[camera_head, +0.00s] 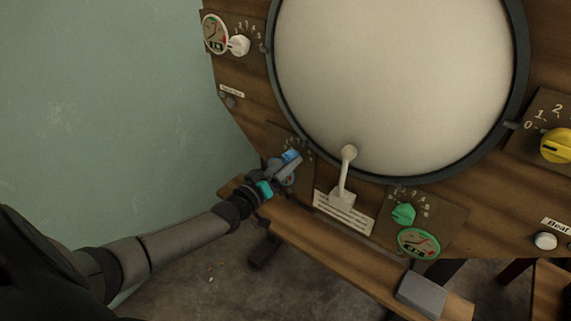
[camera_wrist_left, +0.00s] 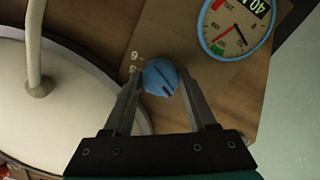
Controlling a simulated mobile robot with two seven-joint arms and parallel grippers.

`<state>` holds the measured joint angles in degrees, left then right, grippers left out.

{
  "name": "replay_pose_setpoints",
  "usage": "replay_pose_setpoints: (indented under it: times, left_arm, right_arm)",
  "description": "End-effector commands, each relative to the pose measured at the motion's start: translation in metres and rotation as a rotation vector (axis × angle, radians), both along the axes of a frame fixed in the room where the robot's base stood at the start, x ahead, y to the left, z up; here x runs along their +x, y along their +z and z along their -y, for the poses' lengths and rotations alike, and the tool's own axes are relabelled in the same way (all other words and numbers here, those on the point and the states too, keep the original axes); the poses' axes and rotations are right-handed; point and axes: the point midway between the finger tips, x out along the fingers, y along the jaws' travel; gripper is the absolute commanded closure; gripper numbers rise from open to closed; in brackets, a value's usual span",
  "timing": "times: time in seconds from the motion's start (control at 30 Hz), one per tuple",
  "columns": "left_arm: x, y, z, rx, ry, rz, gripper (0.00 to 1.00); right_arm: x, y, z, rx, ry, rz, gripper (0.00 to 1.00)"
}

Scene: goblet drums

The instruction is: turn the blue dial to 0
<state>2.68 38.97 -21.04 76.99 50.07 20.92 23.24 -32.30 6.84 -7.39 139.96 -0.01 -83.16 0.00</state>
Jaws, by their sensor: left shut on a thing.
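The blue dial (camera_head: 291,156) is on the lower left of the wooden panel, left of the big drum face. In the left wrist view the round blue knob (camera_wrist_left: 160,77) sits between the two fingers, with white numbers beside it, of which I can read a 6. Most of its scale is hidden. My left gripper (camera_head: 292,166) is shut on the blue dial; it also shows in the left wrist view (camera_wrist_left: 161,88). A blue-rimmed gauge (camera_wrist_left: 236,27) with a red needle is beside the dial. My right gripper is in neither view.
A white lever (camera_head: 346,172) rises from a slotted plate just right of my left gripper. A green dial (camera_head: 403,214) and green gauge (camera_head: 419,243) are further right. A wooden ledge (camera_head: 320,238) runs below. Yellow and white dials are farther off.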

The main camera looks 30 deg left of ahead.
Motion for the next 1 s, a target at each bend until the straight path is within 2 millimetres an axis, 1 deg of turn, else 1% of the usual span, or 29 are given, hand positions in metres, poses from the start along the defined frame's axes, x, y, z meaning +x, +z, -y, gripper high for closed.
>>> replay_pose_setpoints:
  times: [0.2,0.5,0.7,1.0]
  left_arm:
    - [-0.0004,-0.0006,0.0011,-0.192,-0.001,-0.017,0.98]
    - [-0.0004,-0.0003,0.0012,-0.390,-0.001,-0.032,0.98]
    - [-0.0004,0.0001,0.0014,-0.460,-0.002,-0.039,0.98]
    - [-0.0004,0.0002,0.0015,-0.495,-0.001,-0.040,0.98]
  right_arm:
    - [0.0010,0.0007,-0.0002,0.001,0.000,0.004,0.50]
    - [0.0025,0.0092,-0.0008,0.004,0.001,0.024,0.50]
    - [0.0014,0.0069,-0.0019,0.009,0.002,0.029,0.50]
    - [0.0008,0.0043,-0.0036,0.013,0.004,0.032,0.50]
